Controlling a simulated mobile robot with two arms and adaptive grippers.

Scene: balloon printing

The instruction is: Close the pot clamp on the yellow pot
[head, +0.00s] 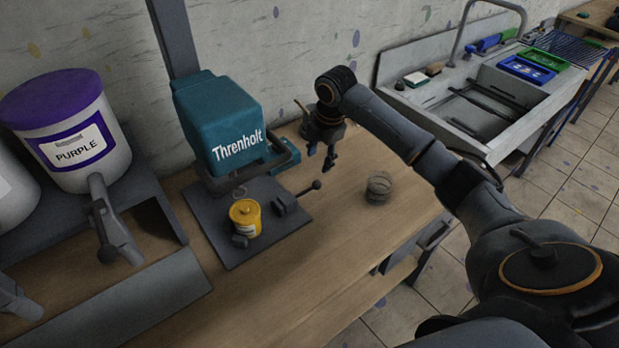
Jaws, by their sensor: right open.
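The yellow pot (246,218) stands upright on the dark base plate (240,262) of the teal press marked Threnholt (225,120). A dark clamp (285,203) sits right of the pot, and its lever with a round knob (315,185) points up to the right. A small dark block (239,241) sits at the pot's front left. Whether the clamp touches the pot is hard to tell. My right gripper (320,160) is open and empty, above and behind the lever knob, apart from it. My left gripper is not in view.
A clear round glass-like container (379,187) stands on the wooden bench (330,260) right of the lever. A white bucket labelled PURPLE (80,150) with a tap stands at left. A sink (490,105) is at the far right. The bench front is clear.

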